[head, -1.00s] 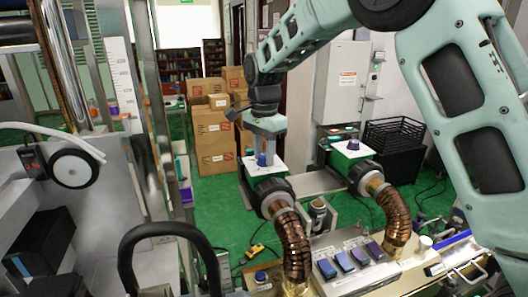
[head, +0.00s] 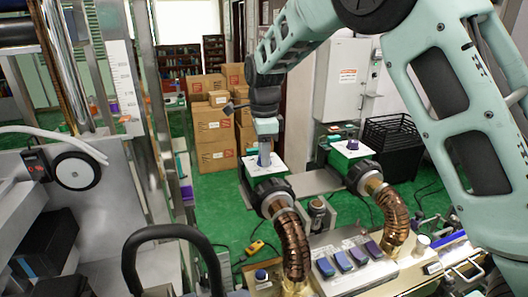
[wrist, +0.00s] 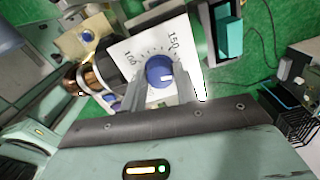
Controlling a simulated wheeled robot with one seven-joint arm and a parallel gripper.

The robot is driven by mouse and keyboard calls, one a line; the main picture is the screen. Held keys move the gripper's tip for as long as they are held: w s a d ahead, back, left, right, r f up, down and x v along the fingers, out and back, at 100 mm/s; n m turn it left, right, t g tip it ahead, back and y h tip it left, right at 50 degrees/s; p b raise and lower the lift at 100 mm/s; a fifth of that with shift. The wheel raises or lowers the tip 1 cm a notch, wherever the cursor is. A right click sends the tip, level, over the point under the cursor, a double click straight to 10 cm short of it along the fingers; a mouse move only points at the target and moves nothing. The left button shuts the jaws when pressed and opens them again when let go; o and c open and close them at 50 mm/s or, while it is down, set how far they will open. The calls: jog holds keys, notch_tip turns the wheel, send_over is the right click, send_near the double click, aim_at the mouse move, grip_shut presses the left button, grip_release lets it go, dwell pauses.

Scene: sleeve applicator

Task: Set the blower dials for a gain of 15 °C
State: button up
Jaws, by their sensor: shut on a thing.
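The left blower (head: 268,190) is green and black with a white dial plate (head: 250,168) on top. My gripper (head: 264,152) points down onto this plate and is shut on its blue dial knob, which is mostly hidden in the head view. In the wrist view the blue knob (wrist: 159,70) sits between my gripper's fingers (wrist: 160,90). Its plate shows tick marks and the numbers 100 and 150. A pale mark shows on the knob, but its exact reading is unclear. The right blower (head: 342,160) has its own white plate with a purple-blue knob (head: 352,143), untouched.
Copper hoses (head: 293,245) run from the blowers to a bench with a panel of several blue switches (head: 345,262). A small box with a blue knob (head: 261,274) stands at the front. Cardboard boxes (head: 212,125) and a black crate (head: 390,135) are behind.

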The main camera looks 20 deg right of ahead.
jog(key=shift+r, duration=0.1)
jog(key=o, duration=1)
notch_tip(320, 180, up, 17)
jog(key=b, duration=0.4)
jog(key=shift+r, duration=0.15)
